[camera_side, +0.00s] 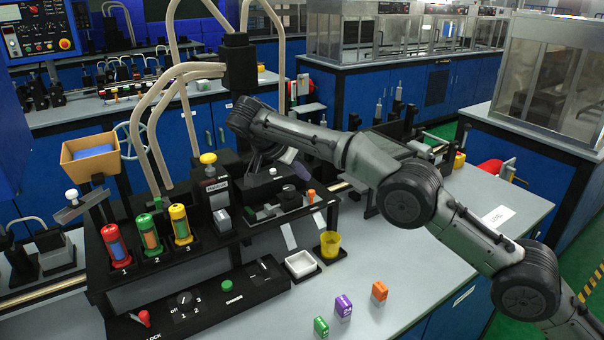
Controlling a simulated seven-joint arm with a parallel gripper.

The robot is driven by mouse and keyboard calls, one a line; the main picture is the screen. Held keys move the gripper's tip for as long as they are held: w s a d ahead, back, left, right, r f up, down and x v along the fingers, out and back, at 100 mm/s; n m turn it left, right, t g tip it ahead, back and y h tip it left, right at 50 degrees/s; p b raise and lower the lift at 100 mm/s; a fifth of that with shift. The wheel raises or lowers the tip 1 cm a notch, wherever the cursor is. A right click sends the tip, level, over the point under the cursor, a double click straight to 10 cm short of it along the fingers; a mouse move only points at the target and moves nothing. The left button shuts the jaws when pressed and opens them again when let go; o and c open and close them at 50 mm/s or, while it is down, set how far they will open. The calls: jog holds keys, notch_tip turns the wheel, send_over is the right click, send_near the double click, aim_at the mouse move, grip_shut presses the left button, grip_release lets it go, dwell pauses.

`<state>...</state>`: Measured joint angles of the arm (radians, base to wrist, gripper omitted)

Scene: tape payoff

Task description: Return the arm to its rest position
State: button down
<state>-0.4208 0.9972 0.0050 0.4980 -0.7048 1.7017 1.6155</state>
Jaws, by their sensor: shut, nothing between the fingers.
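My arm reaches in from the lower right of the side view, over the grey bench, with its wrist near the middle of the picture. My gripper (256,166) hangs below the wrist, low over the black machine (265,190) at the back of the bench. It is shut and empty. Its fingertips are small and dark here, and I cannot tell whether they touch the machine.
Red, green and yellow cylinders (115,245) stand in numbered places at the left. A white tray (301,264) and a yellow cup (330,244) sit in front of the machine. Green, purple (343,305) and orange blocks stand on the bench. Pale hoses rise behind the cylinders.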

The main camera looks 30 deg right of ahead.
jog(key=s+d+r+m, duration=0.1)
jog(key=s+d+r, duration=0.2)
jog(key=d+r, duration=0.35)
jog(key=s+d+r+m, duration=0.1)
jog(key=s+d+r, duration=0.2)
jog(key=r, duration=0.6)
jog(key=s+d+r+n+t+y, duration=0.1)
jog(key=s+d+r, duration=0.2)
jog(key=s, duration=0.4)
jog(key=s+d+r+n+t+y, duration=0.1)
jog(key=s+d+r+n, duration=0.2)
jog(key=s, duration=0.4)
jog(key=s+f+n+y, duration=0.1)
jog(key=s+f+n, duration=0.15)
jog(key=s, duration=0.55)
jog(key=s+f+n+y, duration=0.1)
jog(key=s+f+y, duration=0.15)
jog(key=s, duration=0.55)
jog(key=s+a+f+n+y, duration=0.1)
jog(key=s+a+f+n, duration=0.1)
jog(key=s+f+n, duration=0.2)
jog(key=s+a+f+n+t+y, duration=0.1)
jog(key=s+f+n, duration=0.3)
jog(key=f, duration=0.7)
jog(key=shift+a+n, duration=0.55)
